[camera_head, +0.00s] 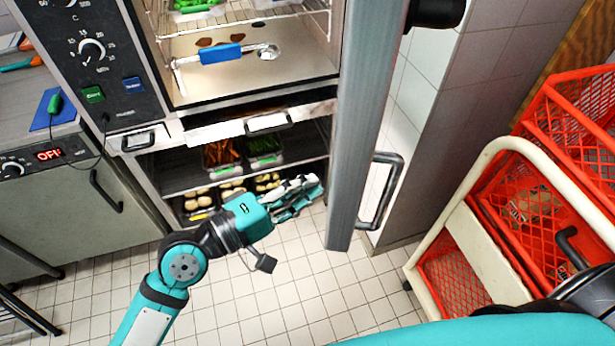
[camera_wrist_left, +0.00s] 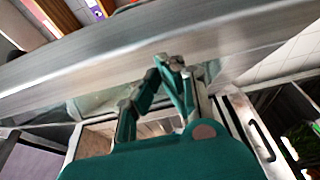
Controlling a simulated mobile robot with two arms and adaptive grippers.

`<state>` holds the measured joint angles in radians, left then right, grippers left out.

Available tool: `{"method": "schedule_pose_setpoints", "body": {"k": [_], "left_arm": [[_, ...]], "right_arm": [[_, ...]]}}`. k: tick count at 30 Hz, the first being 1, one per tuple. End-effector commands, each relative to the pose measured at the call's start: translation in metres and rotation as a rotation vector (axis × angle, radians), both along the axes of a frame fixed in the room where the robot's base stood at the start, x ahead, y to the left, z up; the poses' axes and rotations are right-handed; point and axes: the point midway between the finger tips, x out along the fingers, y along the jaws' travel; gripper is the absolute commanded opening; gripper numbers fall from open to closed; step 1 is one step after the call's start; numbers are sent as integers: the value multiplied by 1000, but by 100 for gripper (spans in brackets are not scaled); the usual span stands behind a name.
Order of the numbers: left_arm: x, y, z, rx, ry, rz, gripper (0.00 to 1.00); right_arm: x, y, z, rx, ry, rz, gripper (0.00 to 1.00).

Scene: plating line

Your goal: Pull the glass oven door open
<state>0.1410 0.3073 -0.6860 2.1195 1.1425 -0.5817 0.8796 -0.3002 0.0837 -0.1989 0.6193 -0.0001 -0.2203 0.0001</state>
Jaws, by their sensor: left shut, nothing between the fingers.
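The oven door (camera_head: 358,115) stands partly open, seen nearly edge-on as a long grey slab in the head view. A steel loop handle (camera_head: 384,190) shows at its right, outer side near the lower end. My left gripper (camera_head: 312,190) is shut and empty, on the inner side of the door, just left of its lower part. In the left wrist view the closed fingertips (camera_wrist_left: 172,65) lie close against the grey door (camera_wrist_left: 110,45); I cannot tell whether they touch it. The oven chamber (camera_head: 250,70) is visible behind. My right gripper is not in view.
Inside the oven are a rack and a blue-handled tool (camera_head: 222,53). Below are shelves with food trays (camera_head: 223,153). A red crate (camera_head: 575,135) and cream trolley frame (camera_head: 500,148) stand at the right. The tiled floor (camera_head: 300,290) below the gripper is clear.

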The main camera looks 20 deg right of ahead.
Motion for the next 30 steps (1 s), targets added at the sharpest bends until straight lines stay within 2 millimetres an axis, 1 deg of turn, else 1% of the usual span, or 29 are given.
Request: {"method": "schedule_pose_setpoints", "body": {"k": [4,13,16,17,20,24,27,30], "left_arm": [[-2,-5,0,0,-1,1,0],[-3,-5,0,0,-1,1,0],[-6,-13,1,-1,4,0,0],[-9,-17,2,-2,6,-1,0],[-20,-40,4,-5,10,-1,0],[-40,-78,5,-5,10,-2,0],[-50,-105,3,-4,9,0,0],[-58,-125,2,-4,7,1,0]], "right_arm": [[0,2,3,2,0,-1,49],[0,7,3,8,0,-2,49],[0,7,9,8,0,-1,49],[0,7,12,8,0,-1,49],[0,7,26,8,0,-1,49],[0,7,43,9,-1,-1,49],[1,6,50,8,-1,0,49],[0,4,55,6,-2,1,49]]}}
